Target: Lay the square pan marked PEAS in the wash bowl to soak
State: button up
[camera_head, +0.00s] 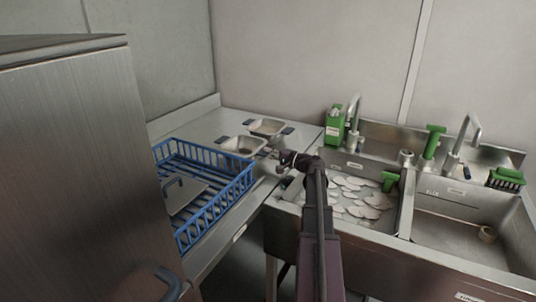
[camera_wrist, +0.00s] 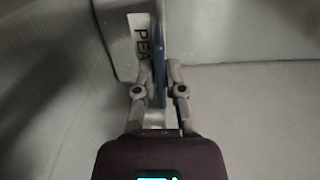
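The square pan marked PEAS shows in the wrist view (camera_wrist: 195,30) at the top, with part of its label, "PEA", visible. My gripper (camera_wrist: 159,72) has its fingers close on both sides of the pan's blue handle (camera_wrist: 158,88) and looks shut on it. In the head view my gripper (camera_head: 283,158) is at the right handle of the nearer square metal pan (camera_head: 243,146), which is on the counter left of the sinks. The wash bowl (camera_head: 325,215) seems to be the left sink, with pale foam-like patches on its bottom.
A second square pan (camera_head: 267,128) stands just behind. A blue rack (camera_head: 215,205) holding a metal item is at left. The right sink (camera_head: 455,235) holds a small round object.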

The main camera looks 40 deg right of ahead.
jog(key=shift+o, duration=1.4)
jog(key=shift+r, duration=0.2)
jog(key=v, duration=1.2)
